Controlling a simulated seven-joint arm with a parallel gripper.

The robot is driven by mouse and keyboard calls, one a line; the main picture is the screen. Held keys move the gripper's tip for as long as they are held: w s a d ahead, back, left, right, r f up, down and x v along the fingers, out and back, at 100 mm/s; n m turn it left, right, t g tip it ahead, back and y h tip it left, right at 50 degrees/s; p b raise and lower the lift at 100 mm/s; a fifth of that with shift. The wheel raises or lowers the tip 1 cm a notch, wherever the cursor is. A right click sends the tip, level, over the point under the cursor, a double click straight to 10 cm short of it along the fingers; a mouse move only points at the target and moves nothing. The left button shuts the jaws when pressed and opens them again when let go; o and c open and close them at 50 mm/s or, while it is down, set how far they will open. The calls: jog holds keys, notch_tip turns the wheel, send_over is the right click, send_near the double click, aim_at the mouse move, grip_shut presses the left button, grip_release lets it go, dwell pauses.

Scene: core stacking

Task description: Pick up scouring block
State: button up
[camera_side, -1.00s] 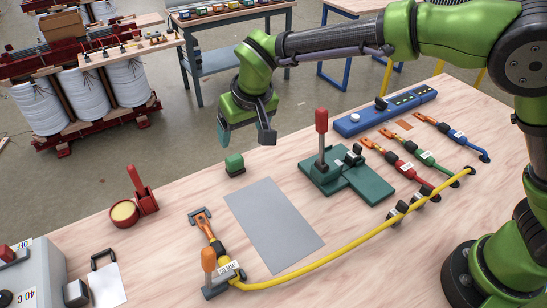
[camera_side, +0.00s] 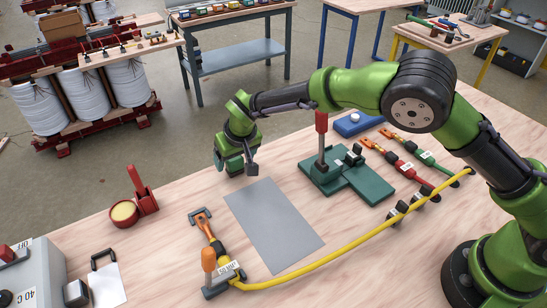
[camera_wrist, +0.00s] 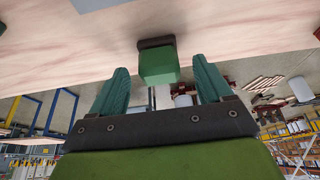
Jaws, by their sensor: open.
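The scouring block, a small green block (camera_wrist: 158,65) with a dark base, stands on the wooden bench. In the side view the block (camera_side: 235,166) is partly hidden by my gripper (camera_side: 235,163), whose fingers are low on either side of it. In the wrist view my gripper (camera_wrist: 161,72) is open, with one green finger to each side of the block's line. The block shows beyond the fingertips, centred in the gap. Visible space separates both fingers from it, and I cannot see contact.
A grey sheet (camera_side: 272,225) lies just in front of the block. A green fixture with a red-handled lever (camera_side: 321,135) stands to the right. A red holder with a round tin (camera_side: 124,212) is at the left. A yellow cable (camera_side: 350,248) crosses the bench front.

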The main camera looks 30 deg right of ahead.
jog(key=shift+x, duration=1.05)
jog(key=shift+c, duration=0.2)
jog(key=c, duration=1)
jog(key=shift+r, duration=0.1)
notch_tip(320, 180, up, 10)
jog(key=shift+f, duration=0.1)
